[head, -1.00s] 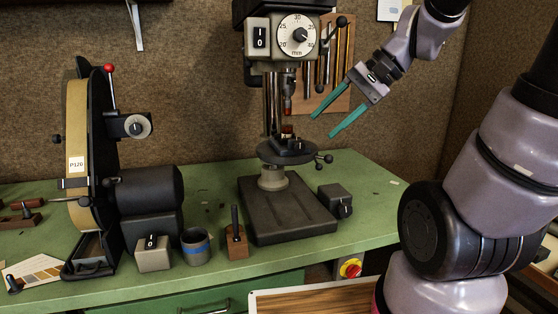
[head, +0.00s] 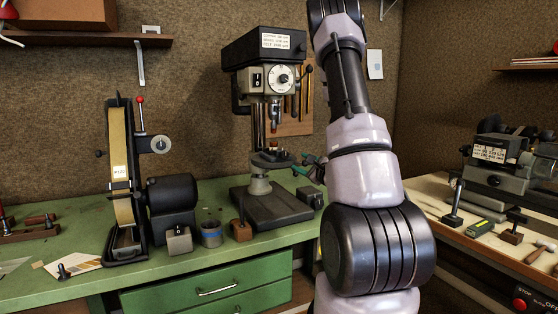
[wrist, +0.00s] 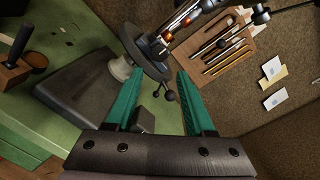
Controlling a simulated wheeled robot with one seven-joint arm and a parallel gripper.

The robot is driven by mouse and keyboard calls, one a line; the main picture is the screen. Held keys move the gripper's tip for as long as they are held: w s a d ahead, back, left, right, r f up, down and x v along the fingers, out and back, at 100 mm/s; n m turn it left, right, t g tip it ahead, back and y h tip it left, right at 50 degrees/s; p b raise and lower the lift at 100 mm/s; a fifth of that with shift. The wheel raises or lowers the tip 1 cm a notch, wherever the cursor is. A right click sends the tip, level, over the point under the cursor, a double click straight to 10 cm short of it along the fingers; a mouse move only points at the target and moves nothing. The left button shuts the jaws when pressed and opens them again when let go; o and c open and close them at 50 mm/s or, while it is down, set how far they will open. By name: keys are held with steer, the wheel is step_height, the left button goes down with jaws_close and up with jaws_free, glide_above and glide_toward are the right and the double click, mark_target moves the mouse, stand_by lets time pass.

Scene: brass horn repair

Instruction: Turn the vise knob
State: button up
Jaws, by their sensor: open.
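The drill press (head: 264,72) stands on the green bench, with a small dark vise on its round table (head: 266,163). A dark handle with ball ends, apparently the vise knob (wrist: 168,95), sticks out from the table's edge in the wrist view. My gripper (wrist: 156,76) is open, its two teal fingers pointing toward the table. In the wrist view the handle shows between the fingertips; I cannot tell if they surround it in depth. In the head view my gripper (head: 308,167) is at the table's right side, partly hidden by my arm, and the knob is hard to make out.
A belt sander (head: 122,180) stands left on the green bench (head: 95,265). A tool rack (wrist: 220,50) hangs behind the press. A second bench with a machine (head: 497,165) stands right.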

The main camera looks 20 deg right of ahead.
mark_target(286, 155)
steer(key=w, duration=0.7)
steer(key=w+a, duration=0.1)
steer(key=w, duration=0.2)
steer(key=shift+w, duration=0.2)
steer(key=shift+c, duration=0.3)
jaws_close()
